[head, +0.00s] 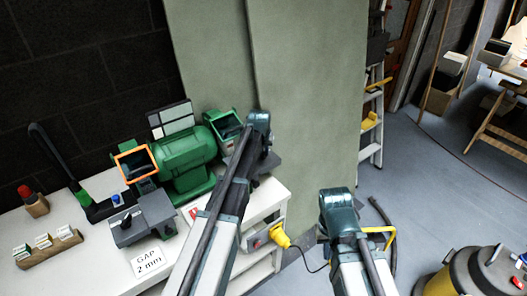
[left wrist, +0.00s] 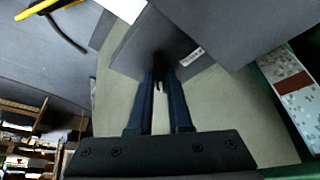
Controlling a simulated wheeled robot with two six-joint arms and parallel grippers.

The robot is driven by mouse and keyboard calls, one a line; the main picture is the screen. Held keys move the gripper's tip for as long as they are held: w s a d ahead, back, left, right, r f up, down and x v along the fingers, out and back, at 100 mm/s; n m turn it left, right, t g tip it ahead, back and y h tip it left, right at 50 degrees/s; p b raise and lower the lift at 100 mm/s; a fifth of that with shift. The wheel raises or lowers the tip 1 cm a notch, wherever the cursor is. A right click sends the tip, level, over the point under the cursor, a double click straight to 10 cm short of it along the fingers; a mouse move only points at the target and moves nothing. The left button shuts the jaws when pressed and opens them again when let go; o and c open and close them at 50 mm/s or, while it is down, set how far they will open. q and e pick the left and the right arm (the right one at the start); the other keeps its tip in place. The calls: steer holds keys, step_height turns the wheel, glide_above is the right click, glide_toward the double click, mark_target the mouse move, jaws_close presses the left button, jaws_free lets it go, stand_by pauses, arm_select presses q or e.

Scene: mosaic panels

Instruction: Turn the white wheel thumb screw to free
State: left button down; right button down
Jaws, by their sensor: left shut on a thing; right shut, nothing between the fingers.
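The green bench grinder (head: 184,150) stands on the white bench, with an orange-framed opening at its left end and a green-framed housing (head: 225,122) at its right end. In the head view my left arm crosses in front of the right end and hides my left fingertips and the thumb screw there. In the left wrist view my left gripper (left wrist: 160,84) is shut on a small dark part, apparently the thumb screw, mostly hidden by the fingers. It sits at a grey block (left wrist: 140,48) with a small light label (left wrist: 191,57). My right gripper is not visible.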

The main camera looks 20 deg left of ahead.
arm_select(q)
steer(key=shift+n, duration=0.3)
steer(key=n, duration=0.1)
steer(key=n+y, duration=0.1)
steer(key=n, duration=0.1)
steer(key=shift+w+d+n+g, duration=0.1)
steer(key=shift+d+n+g, duration=0.05)
steer(key=shift+n+g, duration=0.15)
steer(key=n+g+y, duration=0.1)
steer(key=n+y, duration=0.1)
steer(key=n, duration=0.2)
steer(key=shift+w+n, duration=0.1)
steer(key=shift+n, duration=0.2)
steer(key=n+g, duration=0.1)
steer(key=n, duration=0.4)
steer(key=shift+w+d+g+y, duration=0.15)
steer(key=shift+g+y, duration=0.25)
steer(key=shift+n+g, duration=0.7)
steer(key=shift+n, duration=1.3)
steer(key=c, duration=0.8)
jaws_free()
steer(key=shift+c, duration=0.2)
